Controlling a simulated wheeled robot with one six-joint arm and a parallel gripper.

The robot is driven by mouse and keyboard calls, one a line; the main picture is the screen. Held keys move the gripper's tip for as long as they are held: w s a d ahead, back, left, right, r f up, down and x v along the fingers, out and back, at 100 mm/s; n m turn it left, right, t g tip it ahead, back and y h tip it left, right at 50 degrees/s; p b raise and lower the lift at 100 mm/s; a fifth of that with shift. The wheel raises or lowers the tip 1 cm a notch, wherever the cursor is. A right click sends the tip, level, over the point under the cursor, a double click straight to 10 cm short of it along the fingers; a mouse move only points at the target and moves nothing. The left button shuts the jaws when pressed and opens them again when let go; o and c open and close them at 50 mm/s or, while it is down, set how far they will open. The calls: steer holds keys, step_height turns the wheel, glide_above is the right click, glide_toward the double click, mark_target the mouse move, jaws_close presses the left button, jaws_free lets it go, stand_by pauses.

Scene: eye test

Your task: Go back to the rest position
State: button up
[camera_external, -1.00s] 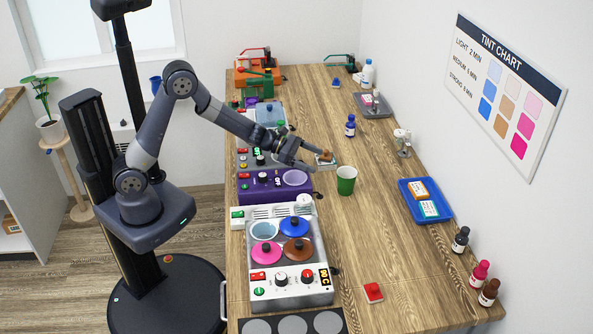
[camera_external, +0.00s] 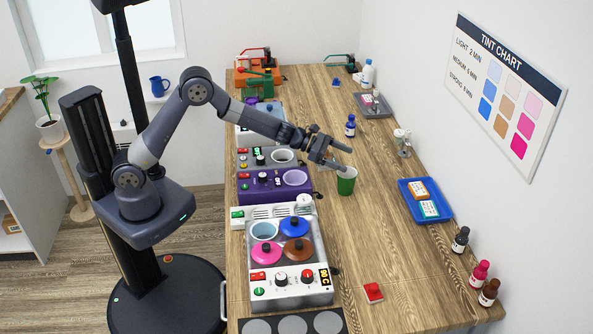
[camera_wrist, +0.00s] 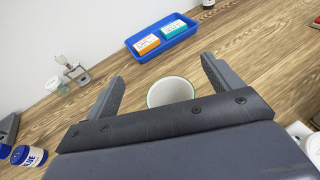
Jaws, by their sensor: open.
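My gripper (camera_external: 342,159) is raised over the worktop, beside and above the green cup (camera_external: 346,183) in the external view. Its two fingers are spread with nothing between them. In the wrist view my gripper (camera_wrist: 163,68) shows both fingers apart, and the cup's pale inside and green rim (camera_wrist: 171,91) appear beyond them. I cannot tell the exact gap between fingers and cup. The cup stands upright on the wooden worktop (camera_external: 385,240).
Left along the worktop stand a purple device (camera_external: 262,190) and a white device with coloured lids (camera_external: 318,292). The middle right is clear.

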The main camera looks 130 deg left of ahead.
step_height(320, 180, up, 5)
steer(key=s+d+r+n+g+y, duration=0.2)
steer(key=s+d+r+n+y, duration=0.2)
steer(key=s+d, duration=1.15)
steer(key=shift+m+h, duration=0.4)
steer(key=shift+m, duration=0.2)
steer(key=shift+w+a+r+b, duration=0.15)
steer(key=shift+w+a+r, duration=0.15)
steer(key=shift+w, duration=0.35)
steer(key=shift+w+a+r+b, duration=0.2)
steer(key=shift+w+r, duration=0.1)
steer(key=shift+w, duration=0.3)
steer(key=shift+w+a+r+b, duration=0.1)
steer(key=shift+w+a+r, duration=0.2)
steer(key=shift+w, duration=0.35)
